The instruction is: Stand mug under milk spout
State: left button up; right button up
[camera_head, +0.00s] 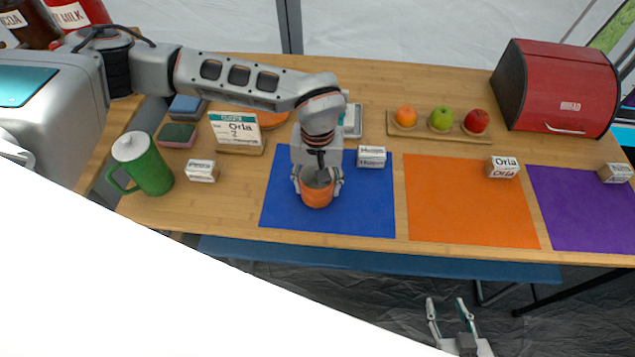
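An orange mug (317,195) is on or just above the blue mat (280,205). My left gripper (318,181) points down over it, with one finger on each side of the mug. I cannot tell whether the fingers press on it. A red dispenser labelled MILK (75,14) is at the top left, cut off by the picture edge. A dark brown one labelled COCOA (35,22) stands left of it. My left arm hides their lower parts, and no spout shows. My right gripper (447,304) is open and empty, low in front of the table.
A green lidded jug (150,170), sponges (177,135) and an "Orla 2" card (237,132) stand on the left. Name blocks (371,157) stand near the mats. An orange mat (465,205) and purple mat (585,205) are clear in the middle. A fruit tray (458,131) and red bread box (560,85) stand behind.

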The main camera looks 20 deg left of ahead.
pick_arm(q)
jog(key=o, duration=0.8)
jog(key=shift+f, duration=0.1)
jog(key=o, duration=0.4)
jog(key=shift+c, duration=0.2)
